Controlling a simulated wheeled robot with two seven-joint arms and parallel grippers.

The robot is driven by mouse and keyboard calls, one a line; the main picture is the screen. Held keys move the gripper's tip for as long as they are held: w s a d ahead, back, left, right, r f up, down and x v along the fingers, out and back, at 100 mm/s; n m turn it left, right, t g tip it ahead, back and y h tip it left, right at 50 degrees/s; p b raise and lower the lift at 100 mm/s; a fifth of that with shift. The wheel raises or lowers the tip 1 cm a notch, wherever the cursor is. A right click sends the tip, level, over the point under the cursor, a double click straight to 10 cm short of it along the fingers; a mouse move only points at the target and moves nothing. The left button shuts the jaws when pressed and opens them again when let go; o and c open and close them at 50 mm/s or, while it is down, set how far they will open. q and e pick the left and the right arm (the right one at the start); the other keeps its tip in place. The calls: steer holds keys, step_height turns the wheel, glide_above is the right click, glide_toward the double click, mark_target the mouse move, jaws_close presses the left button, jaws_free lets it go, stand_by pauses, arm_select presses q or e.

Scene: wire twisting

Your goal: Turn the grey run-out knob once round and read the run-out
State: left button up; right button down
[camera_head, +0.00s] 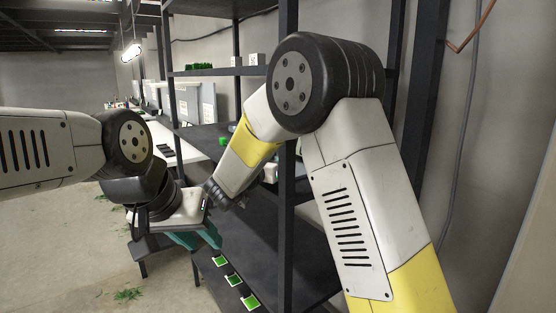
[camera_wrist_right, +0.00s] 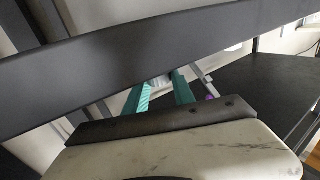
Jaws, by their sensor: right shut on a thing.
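My left gripper (camera_head: 198,238) hangs at the lower left of the head view, with teal fingers pointing down in front of the dark shelf. Its tips overlap the shelf edge, and I cannot tell how far apart they are. My right gripper is hidden behind its own forearm and the left wrist in the head view. In the right wrist view my right gripper (camera_wrist_right: 160,84) has two teal fingers, with a pale grey part (camera_wrist_right: 158,80) between them. I cannot make out whether this is the run-out knob. No run-out reading is visible.
A dark beam (camera_wrist_right: 130,50) crosses close in front of the right wrist camera. In the head view a dark shelf rack (camera_head: 286,205) stands behind my right arm. Green-and-white squares (camera_head: 233,279) lie along the lower shelf edge. The floor (camera_head: 70,245) at left is mostly open.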

steer(key=shift+a+h, duration=0.1)
steer(key=shift+h, duration=0.2)
steer(key=m+g+h, duration=0.3)
steer(key=h, duration=0.1)
steer(key=m+g+h, duration=0.2)
steer(key=shift+w+a+m+g, duration=0.3)
steer(key=shift+a, duration=0.05)
steer(key=shift+w+m+g+h, duration=0.2)
steer(key=shift+m+g+h, duration=0.9)
steer(key=shift+m+g, duration=0.85)
steer(key=shift+g, duration=0.65)
steer(key=c, duration=1)
jaws_free()
steer(key=shift+c, duration=0.2)
